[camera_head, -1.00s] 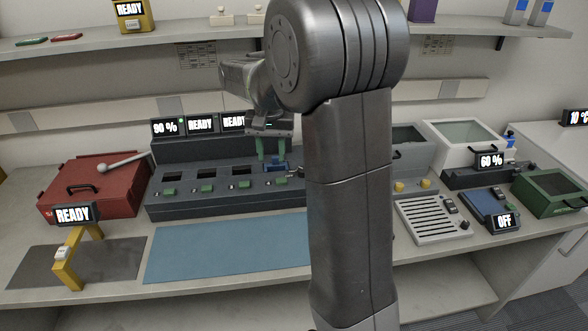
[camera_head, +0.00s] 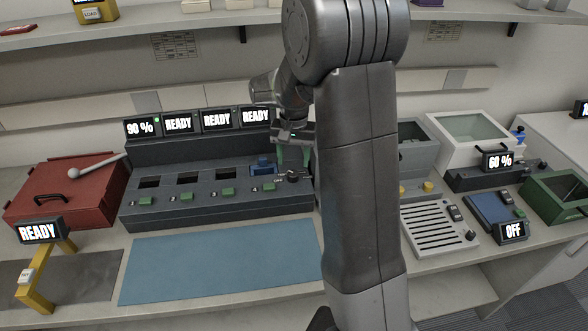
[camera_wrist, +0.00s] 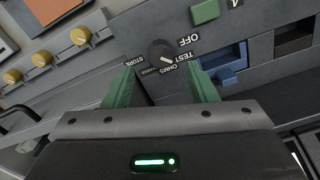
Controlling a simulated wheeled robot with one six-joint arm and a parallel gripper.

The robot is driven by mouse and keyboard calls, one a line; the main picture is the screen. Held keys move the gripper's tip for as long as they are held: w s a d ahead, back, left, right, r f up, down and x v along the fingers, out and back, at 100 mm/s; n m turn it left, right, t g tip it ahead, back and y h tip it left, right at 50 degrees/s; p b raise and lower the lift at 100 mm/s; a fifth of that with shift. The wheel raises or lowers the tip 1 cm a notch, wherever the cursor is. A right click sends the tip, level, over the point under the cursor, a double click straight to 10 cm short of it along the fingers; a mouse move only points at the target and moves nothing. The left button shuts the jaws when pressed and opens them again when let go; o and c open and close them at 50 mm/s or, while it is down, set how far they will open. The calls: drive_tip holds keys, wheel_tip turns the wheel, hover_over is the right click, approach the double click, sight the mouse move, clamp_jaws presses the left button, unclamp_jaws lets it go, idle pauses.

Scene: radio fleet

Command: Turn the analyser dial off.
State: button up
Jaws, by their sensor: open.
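The analyser (camera_head: 215,208) is a long dark grey unit with several slots, green buttons and screens. Its black dial (camera_head: 293,176) is at the right end of its front, with an OFF label beside it. The mark seems to point towards TEST or CHRG, not OFF. My gripper (camera_wrist: 162,88) is open, its green fingers on either side of the view just short of the dial, apart from it. In the head view my gripper (camera_head: 293,153) is above the dial.
A blue block (camera_head: 263,168) sits in the slot next to the dial. A grey box with yellow knobs (camera_head: 428,186) stands to the right, partly behind my arm. A blue mat (camera_head: 210,265) lies in front. A red case (camera_head: 65,190) is at left.

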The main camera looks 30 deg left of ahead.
sight(293, 172)
wheel_tip(293, 172, down, 5)
drive_tip(key=shift+r, duration=0.1)
idle(0.3)
drive_tip(key=c, duration=1)
